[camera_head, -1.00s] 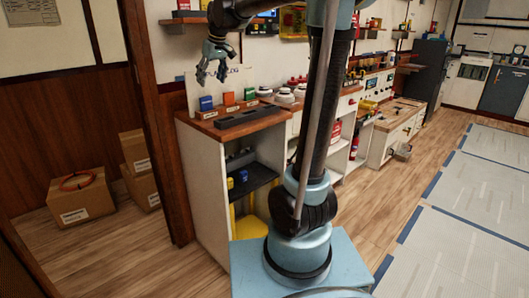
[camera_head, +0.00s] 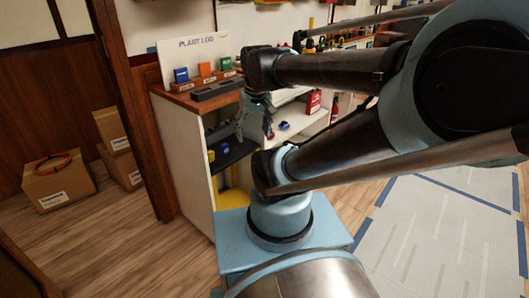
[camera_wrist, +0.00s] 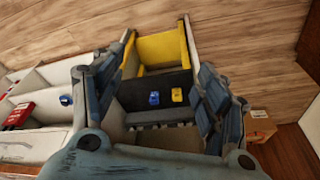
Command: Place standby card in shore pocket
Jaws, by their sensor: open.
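Three upright cards stand in small labelled wooden holders on the cabinet's wooden top: a blue card (camera_head: 181,75), an orange card (camera_head: 205,69) and a green card (camera_head: 226,63). I cannot read the labels, so I cannot tell which is the standby card or which is the shore pocket. My gripper (camera_head: 255,122) is in front of the open cabinet, below the countertop, pointing down. In the wrist view my gripper (camera_wrist: 155,92) has its fingers wide apart with nothing between them. Beyond them lies a dark shelf (camera_wrist: 160,115) with a small blue item (camera_wrist: 154,98) and a yellow item (camera_wrist: 177,95).
A dark slotted bar (camera_head: 217,91) lies before the holders. A "PLANT LOG" board (camera_head: 195,50) stands behind. A red bottle (camera_head: 313,103) and another blue item (camera_head: 284,126) are on the right. Cardboard boxes (camera_head: 58,182) sit left on the floor, beyond a wooden post.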

